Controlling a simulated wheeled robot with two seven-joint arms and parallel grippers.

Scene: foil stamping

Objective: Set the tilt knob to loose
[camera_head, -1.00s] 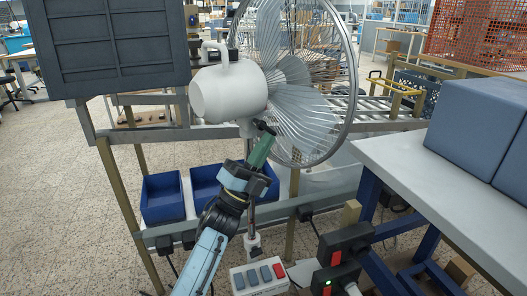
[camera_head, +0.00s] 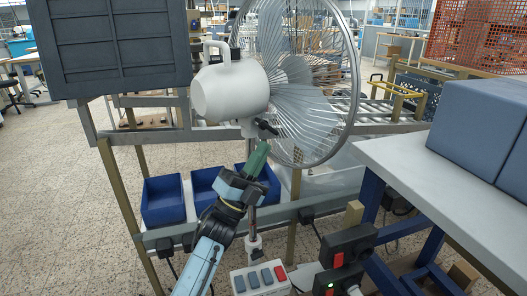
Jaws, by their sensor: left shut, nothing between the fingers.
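The white fan (camera_head: 232,88) stands on a thin pole in the middle of the view, with its wire cage to the right. The dark tilt knob (camera_head: 266,128) sticks out under the fan's motor housing. My left gripper (camera_head: 263,146), with green fingers, is shut and empty, just below the knob. A small gap shows between the fingertips and the knob. The gripper and its wrist hide part of the pole. I cannot tell the knob's setting from this view. My right gripper is not in view.
Blue bins (camera_head: 163,201) stand on the rack behind my left arm. A grey-topped table (camera_head: 405,160) with blue boxes is at the right. A dark panel (camera_head: 110,45) is upper left.

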